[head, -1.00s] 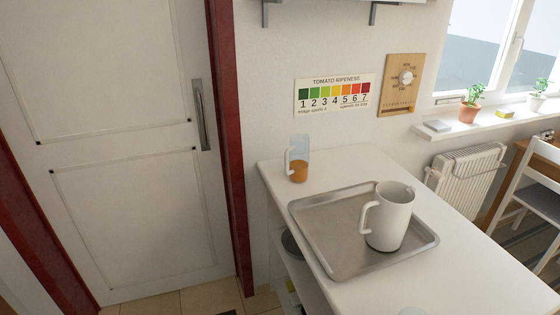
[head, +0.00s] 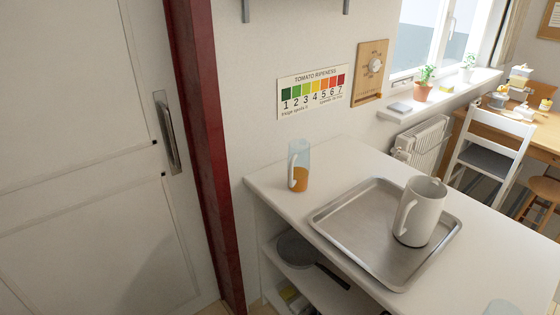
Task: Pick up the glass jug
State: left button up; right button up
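The glass jug (head: 299,166) stands upright at the far left corner of the white counter (head: 290,208). It is clear, with a pale handle on its left side and orange liquid in its lower part. A white pitcher (head: 424,212) stands on a metal tray (head: 350,232) to the right of the jug. Neither of my grippers shows in the head view.
Under the counter is an open shelf with a grey pan (head: 296,250). Part of another glass item (head: 502,308) shows at the bottom edge. A white door (head: 80,150) is at left. A chair (head: 490,150) and a wooden table stand at right.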

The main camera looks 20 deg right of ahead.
aim_at(299, 152)
jog(key=i+j, duration=0.2)
jog(key=i, duration=0.3)
jog(key=i+j+z, duration=0.15)
jog(key=i, duration=0.35)
